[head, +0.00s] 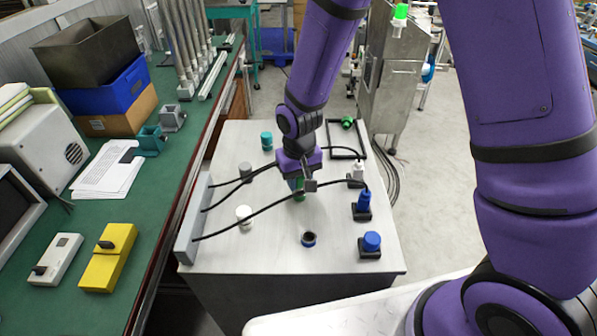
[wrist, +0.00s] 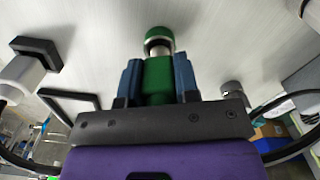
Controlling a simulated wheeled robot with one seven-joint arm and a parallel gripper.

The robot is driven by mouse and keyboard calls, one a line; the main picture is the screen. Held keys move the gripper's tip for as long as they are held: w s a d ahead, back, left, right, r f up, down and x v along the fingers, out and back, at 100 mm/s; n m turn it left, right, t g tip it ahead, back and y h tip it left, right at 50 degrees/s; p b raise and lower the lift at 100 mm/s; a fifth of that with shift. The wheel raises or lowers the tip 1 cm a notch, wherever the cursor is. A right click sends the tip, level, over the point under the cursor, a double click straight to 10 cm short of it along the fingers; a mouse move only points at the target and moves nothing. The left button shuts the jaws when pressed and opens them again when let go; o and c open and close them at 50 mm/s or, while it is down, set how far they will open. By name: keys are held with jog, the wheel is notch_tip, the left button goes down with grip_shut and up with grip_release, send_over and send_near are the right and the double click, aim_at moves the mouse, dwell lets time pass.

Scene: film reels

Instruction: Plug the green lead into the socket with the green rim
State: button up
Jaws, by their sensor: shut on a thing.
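My gripper (head: 304,184) is shut on the green lead's plug, low over the middle of the pale worktop. In the wrist view the green plug (wrist: 158,82) stands between the two blue-grey fingers, pointing away from my gripper. The socket with the green rim (wrist: 159,36) is straight ahead of the plug's tip. A pale metal tip shows between plug and rim; I cannot tell whether it is inside the socket. In the head view a bit of green (head: 298,190) shows below my gripper, and my gripper hides most of that spot.
A blue plug (head: 363,201) and a white plug (head: 357,170) stand in black holders to the right. Black cables run from the grey panel (head: 193,222).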

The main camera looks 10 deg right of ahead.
jog(key=shift+f, duration=0.35)
jog(key=shift+f, duration=0.45)
dwell(1.1)
jog(key=o, duration=0.6)
jog(key=shift+o, duration=0.2)
jog(key=shift+r, duration=5.5)
